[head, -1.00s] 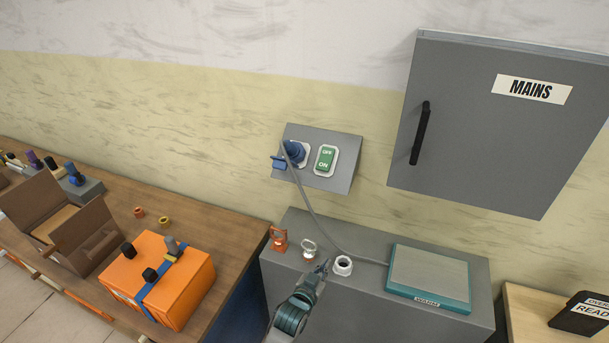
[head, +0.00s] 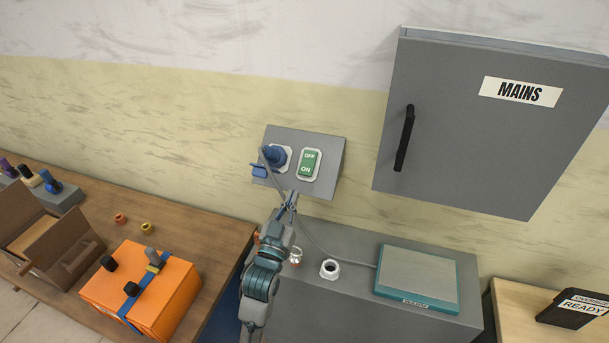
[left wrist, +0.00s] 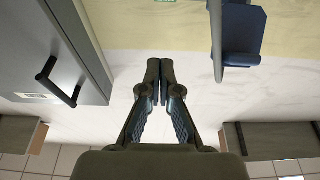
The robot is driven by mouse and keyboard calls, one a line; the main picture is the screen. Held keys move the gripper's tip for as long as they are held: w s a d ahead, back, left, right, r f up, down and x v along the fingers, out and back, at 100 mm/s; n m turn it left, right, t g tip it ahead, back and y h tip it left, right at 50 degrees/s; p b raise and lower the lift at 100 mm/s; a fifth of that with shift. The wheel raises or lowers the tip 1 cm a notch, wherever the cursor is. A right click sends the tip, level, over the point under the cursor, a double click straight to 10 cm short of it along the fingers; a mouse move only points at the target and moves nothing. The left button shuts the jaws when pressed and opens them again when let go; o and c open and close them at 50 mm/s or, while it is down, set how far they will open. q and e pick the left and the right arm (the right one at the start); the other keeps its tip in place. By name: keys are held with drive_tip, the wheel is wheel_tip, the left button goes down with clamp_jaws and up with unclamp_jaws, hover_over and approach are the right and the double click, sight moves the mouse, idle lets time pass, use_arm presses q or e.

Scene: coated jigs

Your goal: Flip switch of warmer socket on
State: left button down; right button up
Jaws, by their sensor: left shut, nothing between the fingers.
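The warmer socket is a grey sloped panel (head: 333,150) on the wall, with a green rocker switch (head: 309,164) marked OFF above and ON below. Which way the rocker is tipped I cannot tell. A blue plug (head: 273,157) sits in the socket left of the switch, and it also shows large in the left wrist view (left wrist: 242,38). My left gripper (head: 291,198) is shut and empty, just below the panel and apart from the switch. Its closed fingers (left wrist: 160,72) show in the left wrist view. My right gripper is not in view.
A cable runs from the plug, close by my left gripper, to the teal-edged warmer (head: 417,278) on a grey cabinet (head: 350,315). A white ring fitting (head: 329,269) stands on the cabinet. The MAINS box (head: 480,130) juts out at right. An orange box (head: 150,290) sits on the wooden bench.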

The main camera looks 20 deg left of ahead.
sight(304, 170)
use_arm(q)
drive_tip(key=w, duration=0.3)
drive_tip(key=w+p, duration=0.1)
drive_tip(key=w, duration=0.6)
drive_tip(key=shift+w+a+f+p, duration=0.1)
drive_tip(key=shift+w+a+p, duration=0.05)
drive_tip(key=shift+a+p, duration=0.2)
drive_tip(key=shift+w+d+f, duration=0.15)
drive_tip(key=shift+d+f, duration=0.15)
drive_tip(key=shift+a+f, duration=0.1)
drive_tip(key=shift+a, duration=0.15)
drive_tip(key=b, duration=0.1)
drive_tip(key=f+t+b, duration=0.1)
drive_tip(key=b, duration=0.1)
drive_tip(key=shift+w+a+f, duration=0.15)
drive_tip(key=shift+w, duration=0.1)
drive_tip(key=shift+r+p, duration=0.2)
drive_tip(key=shift+p, duration=0.1)
drive_tip(key=shift+d+r, duration=0.15)
drive_tip(key=shift+d, duration=0.05)
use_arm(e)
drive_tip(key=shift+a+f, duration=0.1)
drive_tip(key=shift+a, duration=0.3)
